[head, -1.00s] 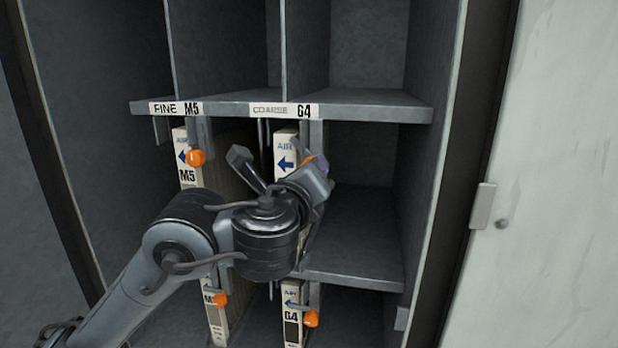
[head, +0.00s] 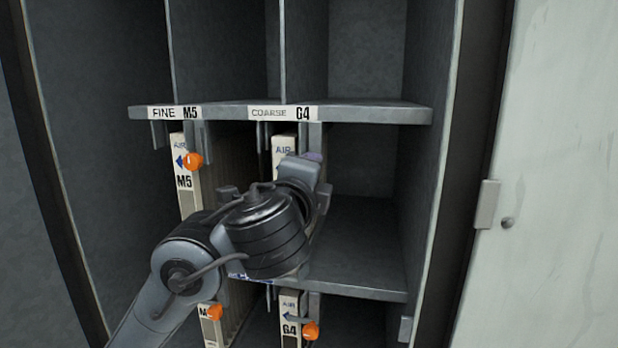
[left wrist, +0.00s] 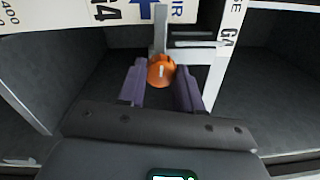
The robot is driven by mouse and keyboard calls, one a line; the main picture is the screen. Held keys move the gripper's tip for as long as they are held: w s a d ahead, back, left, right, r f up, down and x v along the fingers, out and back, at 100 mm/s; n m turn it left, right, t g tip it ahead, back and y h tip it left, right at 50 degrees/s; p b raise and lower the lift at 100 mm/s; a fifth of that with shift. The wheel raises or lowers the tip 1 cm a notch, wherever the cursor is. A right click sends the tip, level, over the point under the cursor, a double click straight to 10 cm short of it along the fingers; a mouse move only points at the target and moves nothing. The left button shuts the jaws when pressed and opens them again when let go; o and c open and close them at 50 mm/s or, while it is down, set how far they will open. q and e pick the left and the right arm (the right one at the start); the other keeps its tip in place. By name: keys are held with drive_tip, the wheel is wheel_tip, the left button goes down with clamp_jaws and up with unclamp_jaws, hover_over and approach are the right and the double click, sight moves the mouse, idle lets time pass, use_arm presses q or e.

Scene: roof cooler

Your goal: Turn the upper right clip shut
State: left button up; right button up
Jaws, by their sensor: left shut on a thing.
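The upper right clip (left wrist: 161,71) is an orange knob beside the G4 filter's white edge, in the left wrist view. My left gripper (left wrist: 161,84) has its two purple fingers on either side of the knob and is shut on it. In the head view my left gripper (head: 312,158) is in front of the upper G4 filter (head: 284,145) and hides the clip. How far the clip is turned cannot be told. My right gripper is in neither view.
The upper M5 filter (head: 184,182) has an orange clip (head: 193,161) to the left. Two lower orange clips (head: 310,331) (head: 214,312) are below. A labelled shelf (head: 370,112) runs above my gripper. The compartment to the right is empty. A pale door (head: 560,180) stands at the right.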

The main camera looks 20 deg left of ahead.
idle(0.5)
use_arm(q)
drive_tip(key=o, duration=1)
drive_tip(key=shift+o, duration=0.2)
drive_tip(key=shift+s, duration=0.1)
drive_tip(key=s+d, duration=0.1)
drive_tip(key=s, duration=0.9)
drive_tip(key=shift+s+d+f, duration=0.25)
drive_tip(key=shift+d, duration=0.1)
